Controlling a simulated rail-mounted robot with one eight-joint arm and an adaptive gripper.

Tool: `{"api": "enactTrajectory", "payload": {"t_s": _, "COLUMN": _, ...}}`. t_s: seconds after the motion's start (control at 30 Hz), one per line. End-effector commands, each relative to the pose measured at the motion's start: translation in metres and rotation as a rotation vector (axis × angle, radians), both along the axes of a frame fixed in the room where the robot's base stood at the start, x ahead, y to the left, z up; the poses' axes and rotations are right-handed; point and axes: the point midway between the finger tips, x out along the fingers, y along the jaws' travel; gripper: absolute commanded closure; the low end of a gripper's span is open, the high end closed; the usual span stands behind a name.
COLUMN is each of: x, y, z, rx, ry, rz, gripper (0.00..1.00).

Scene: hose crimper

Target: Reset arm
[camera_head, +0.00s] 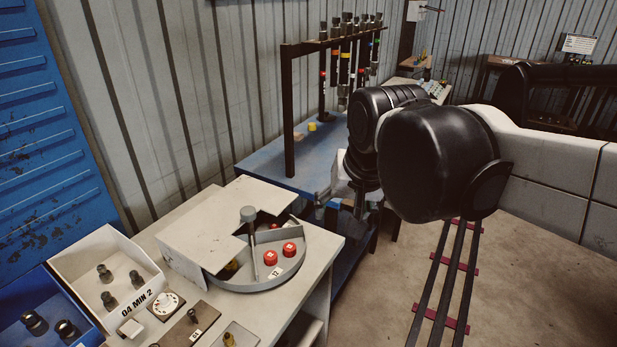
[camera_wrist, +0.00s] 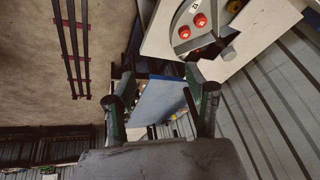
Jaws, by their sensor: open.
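My arm reaches in from the right of the head view, with its black joints in front of the blue bench. In the wrist view my gripper (camera_wrist: 160,97) shows two fingers set apart with nothing between them. It hangs in the air by the gap between the white table and the blue bench (camera_wrist: 165,103).
The grey turntable (camera_head: 262,282) with red caps (camera_head: 270,257) sits on the white table (camera_head: 335,245), partly under a white cover (camera_head: 205,228). A dark rack (camera_head: 289,120) of hanging hoses stands on the blue bench (camera_head: 255,163). Floor rails (camera_head: 450,280) run at right. Bins (camera_head: 100,245) stand at left.

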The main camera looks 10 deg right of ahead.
Motion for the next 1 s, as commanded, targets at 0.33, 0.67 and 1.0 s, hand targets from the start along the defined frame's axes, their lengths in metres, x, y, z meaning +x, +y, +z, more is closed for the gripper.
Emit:
{"api": "enactTrajectory", "payload": {"t_s": 0.33, "x": -0.003, "y": -0.002, "z": -0.002, "rx": -0.004, "ry": -0.007, "rz": 0.008, "gripper": 0.49}}
{"api": "enactTrajectory", "payload": {"t_s": 0.67, "x": -0.027, "y": -0.013, "z": -0.016, "rx": -0.033, "ry": -0.051, "rz": 0.047, "gripper": 0.49}}
{"api": "enactTrajectory", "payload": {"t_s": 1.0, "x": -0.076, "y": -0.036, "z": -0.056, "rx": -0.127, "ry": -0.165, "rz": 0.153, "gripper": 0.49}}
